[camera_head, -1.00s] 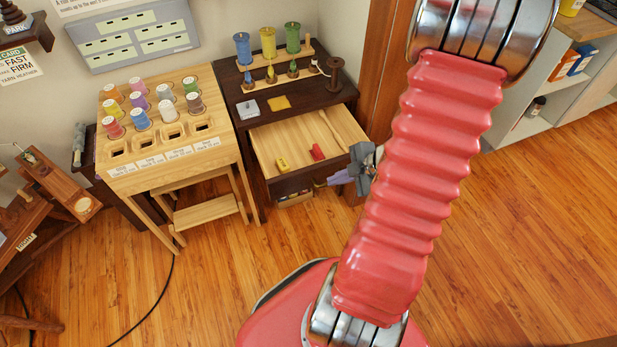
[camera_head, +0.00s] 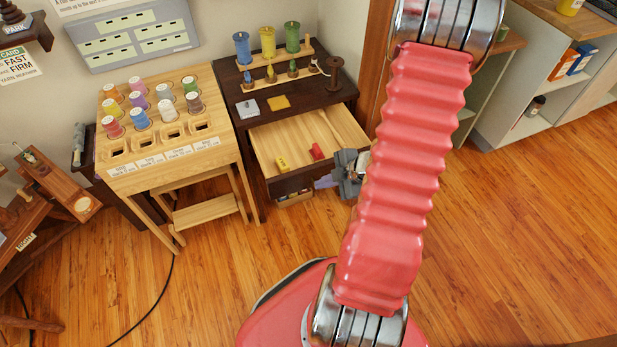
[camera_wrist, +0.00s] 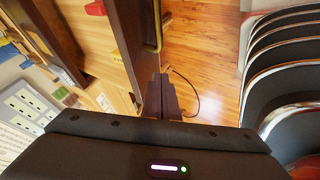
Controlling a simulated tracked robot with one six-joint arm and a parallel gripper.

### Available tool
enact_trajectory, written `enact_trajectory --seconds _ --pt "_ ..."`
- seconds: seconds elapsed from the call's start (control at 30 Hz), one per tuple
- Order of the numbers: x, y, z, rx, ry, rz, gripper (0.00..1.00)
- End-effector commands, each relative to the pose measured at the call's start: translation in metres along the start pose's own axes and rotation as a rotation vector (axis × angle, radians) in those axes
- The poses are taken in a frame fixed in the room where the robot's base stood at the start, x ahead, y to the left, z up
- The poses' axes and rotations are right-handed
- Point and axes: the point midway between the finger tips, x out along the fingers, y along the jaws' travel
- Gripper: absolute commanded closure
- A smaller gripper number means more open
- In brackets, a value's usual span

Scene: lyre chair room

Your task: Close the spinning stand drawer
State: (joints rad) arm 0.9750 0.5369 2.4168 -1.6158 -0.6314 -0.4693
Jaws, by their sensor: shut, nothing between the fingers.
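The spinning stand (camera_head: 245,112) is dark wood, and its drawer (camera_head: 275,140) stands pulled out, showing a pale wood inside. The drawer's dark front (camera_head: 292,180) faces the open floor. My gripper (camera_head: 325,182) is at the right part of the drawer front, partly hidden behind my arm. In the wrist view, my shut, empty fingers (camera_wrist: 160,92) lie close to the dark drawer front (camera_wrist: 145,55), near a brass handle (camera_wrist: 157,22). I cannot tell whether they touch it.
A yellow piece (camera_head: 282,163) and a red piece (camera_head: 317,152) lie in the drawer. Colored spools (camera_head: 268,42) stand on top. A pale wood spool table (camera_head: 160,160) is at the left. Open shelves (camera_head: 545,95) stand at the right. The wood floor (camera_head: 530,240) is clear.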

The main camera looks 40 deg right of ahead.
Motion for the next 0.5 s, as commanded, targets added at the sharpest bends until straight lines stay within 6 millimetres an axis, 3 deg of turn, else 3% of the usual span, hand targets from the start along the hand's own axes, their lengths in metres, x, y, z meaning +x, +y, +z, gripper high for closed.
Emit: enact_trajectory --seconds 0.33,0.5 --pt "0.039 -0.002 0.000 -0.001 0.000 -0.004 1.00" --pt "0.049 0.023 0.000 -0.004 -0.001 0.000 1.00"
